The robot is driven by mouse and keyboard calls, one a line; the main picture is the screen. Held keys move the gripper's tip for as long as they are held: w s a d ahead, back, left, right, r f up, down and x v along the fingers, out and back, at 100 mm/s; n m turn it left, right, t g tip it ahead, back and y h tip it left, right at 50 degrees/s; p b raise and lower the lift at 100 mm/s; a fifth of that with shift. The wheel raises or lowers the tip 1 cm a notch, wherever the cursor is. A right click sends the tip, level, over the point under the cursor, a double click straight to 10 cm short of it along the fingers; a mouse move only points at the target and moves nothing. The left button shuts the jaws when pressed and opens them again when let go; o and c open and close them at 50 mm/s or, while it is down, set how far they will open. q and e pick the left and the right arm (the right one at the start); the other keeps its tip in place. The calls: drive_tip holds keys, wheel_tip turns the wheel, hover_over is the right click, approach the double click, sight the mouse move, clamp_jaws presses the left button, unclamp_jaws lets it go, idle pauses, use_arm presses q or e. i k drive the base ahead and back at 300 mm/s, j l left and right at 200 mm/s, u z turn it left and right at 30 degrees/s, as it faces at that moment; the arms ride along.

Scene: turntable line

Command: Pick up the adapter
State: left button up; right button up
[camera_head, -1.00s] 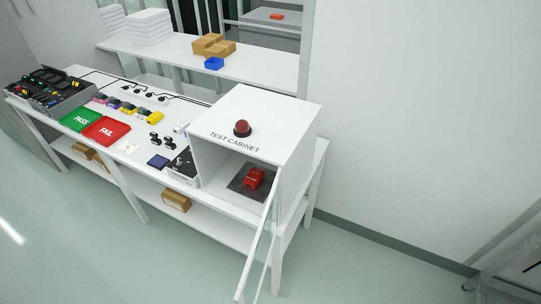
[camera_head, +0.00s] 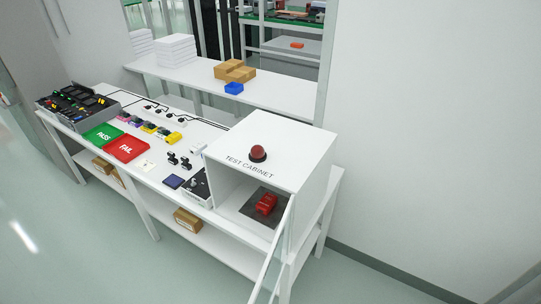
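Neither of my grippers is in view. No object is labelled as the adapter, and I cannot tell for certain which one it is. A red block-like part (camera_head: 266,204) sits on a dark plate (camera_head: 250,212) inside the white test cabinet (camera_head: 292,150). Several small coloured parts, among them a yellow one (camera_head: 173,137), stand in a row along the workbench. Small black parts (camera_head: 179,160) stand on the bench left of the cabinet. A white piece (camera_head: 198,149) lies near the cabinet's left side.
The cabinet's glass door (camera_head: 272,253) stands open toward the front. A green PASS tray (camera_head: 103,136) and a red FAIL tray (camera_head: 127,149) lie on the bench. A dark tool case (camera_head: 78,104) is at its left end. Open floor (camera_head: 90,240) lies in front.

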sight(268, 202)
drive_tip(key=i+j, duration=0.6)
drive_tip(key=i, duration=0.15)
drive_tip(key=i+j, duration=0.65)
drive_tip(key=l+z, duration=0.25)
drive_tip(key=k+l+z, duration=0.1)
drive_tip(key=z, duration=0.15)
drive_tip(key=j+z, duration=0.4)
drive_tip(key=k+l+u, duration=0.4)
drive_tip(key=j+z, duration=0.1)
drive_tip(key=j, duration=0.2)
drive_tip(key=i+j+z, duration=0.1)
drive_tip(key=j, duration=0.2)
